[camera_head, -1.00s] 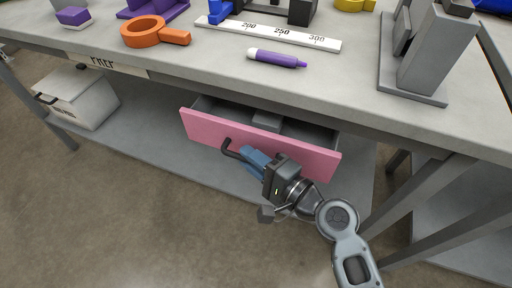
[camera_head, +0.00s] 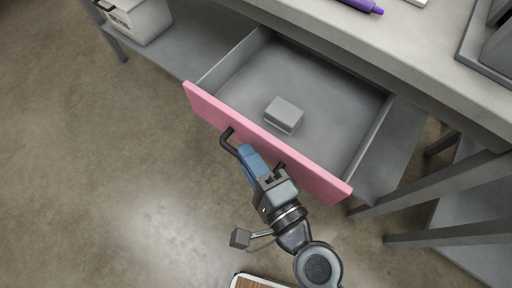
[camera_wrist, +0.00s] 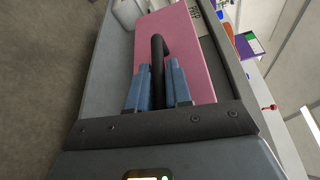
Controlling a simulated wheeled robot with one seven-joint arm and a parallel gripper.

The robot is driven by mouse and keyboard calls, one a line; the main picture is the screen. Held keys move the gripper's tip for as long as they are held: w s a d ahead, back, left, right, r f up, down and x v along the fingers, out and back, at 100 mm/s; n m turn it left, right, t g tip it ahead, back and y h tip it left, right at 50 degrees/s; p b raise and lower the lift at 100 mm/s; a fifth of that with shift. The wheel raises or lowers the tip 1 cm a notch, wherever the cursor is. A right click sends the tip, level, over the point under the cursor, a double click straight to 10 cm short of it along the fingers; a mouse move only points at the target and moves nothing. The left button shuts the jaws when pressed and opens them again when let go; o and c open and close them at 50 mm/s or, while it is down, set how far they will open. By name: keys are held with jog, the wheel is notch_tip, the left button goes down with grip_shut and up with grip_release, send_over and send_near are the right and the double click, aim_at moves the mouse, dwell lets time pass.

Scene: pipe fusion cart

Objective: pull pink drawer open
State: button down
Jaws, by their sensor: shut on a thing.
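The pink drawer (camera_head: 215,112) stands well out from under the grey workbench in the head view. Its grey inside is visible, with a small grey block (camera_head: 284,114) on the drawer floor. A dark bar handle (camera_head: 228,140) is on the pink front. My gripper (camera_head: 251,160) is at the handle, its blue fingers shut on it. In the wrist view the dark handle (camera_wrist: 158,52) runs between the two blue fingers of my gripper (camera_wrist: 158,88), with the pink front (camera_wrist: 190,45) behind it. Part of the handle is hidden by the fingers.
The workbench top (camera_head: 420,50) carries a purple marker (camera_head: 362,5) near its front edge. A white box (camera_head: 140,18) sits on the lower shelf at left. Grey table legs (camera_head: 440,190) stand at right. The floor left of the drawer is clear.

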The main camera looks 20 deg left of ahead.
jog(key=c, duration=1.1)
grip_release()
jog(key=b+v, duration=0.2)
jog(key=v, duration=0.5)
jog(key=shift+s+d, duration=0.25)
jog(key=shift+d, duration=0.05)
